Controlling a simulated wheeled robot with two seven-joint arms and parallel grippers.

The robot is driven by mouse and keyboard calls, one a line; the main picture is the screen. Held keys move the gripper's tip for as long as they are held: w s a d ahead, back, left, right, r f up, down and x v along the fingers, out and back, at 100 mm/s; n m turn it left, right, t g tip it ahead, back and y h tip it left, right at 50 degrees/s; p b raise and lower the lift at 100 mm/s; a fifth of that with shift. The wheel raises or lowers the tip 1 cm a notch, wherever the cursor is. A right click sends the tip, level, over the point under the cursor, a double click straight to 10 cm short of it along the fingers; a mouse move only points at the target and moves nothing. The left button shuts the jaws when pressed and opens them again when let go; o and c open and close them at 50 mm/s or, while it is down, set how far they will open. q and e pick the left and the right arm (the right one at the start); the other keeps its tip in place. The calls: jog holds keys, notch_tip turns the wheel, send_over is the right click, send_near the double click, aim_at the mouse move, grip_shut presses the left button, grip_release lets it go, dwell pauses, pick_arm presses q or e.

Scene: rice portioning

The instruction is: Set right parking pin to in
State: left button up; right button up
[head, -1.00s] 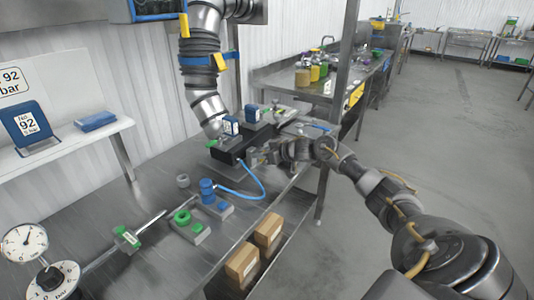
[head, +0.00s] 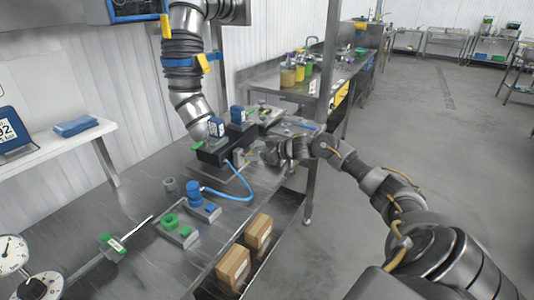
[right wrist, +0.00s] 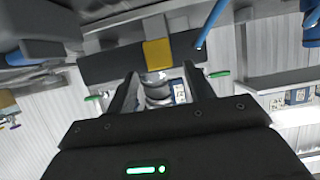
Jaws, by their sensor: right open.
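My right gripper (head: 262,156) is by the right side of a dark fixture block (head: 212,155) on the steel bench. In the right wrist view its two black fingers (right wrist: 158,88) stand apart with nothing between them. Beyond the fingers are a dark bar with a yellow block (right wrist: 158,54) and a round metal part (right wrist: 157,90). A green tab (right wrist: 219,74) shows right of the fingers, and another green tab (right wrist: 92,98) left of them. I cannot tell which part is the right parking pin, or whether it is in. My left gripper is not in view.
A blue hose (head: 235,198) curves from the fixture to a blue fitting (head: 195,193) on the bench. A green ring (head: 170,221) sits nearby. A large grey duct (head: 187,75) comes down behind the fixture. Cardboard boxes (head: 233,268) sit below the front edge. A metal post (head: 318,130) stands right.

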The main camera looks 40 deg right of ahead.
jog(key=v, duration=0.6)
jog(key=shift+s+b, duration=0.25)
jog(key=shift+b, duration=0.2)
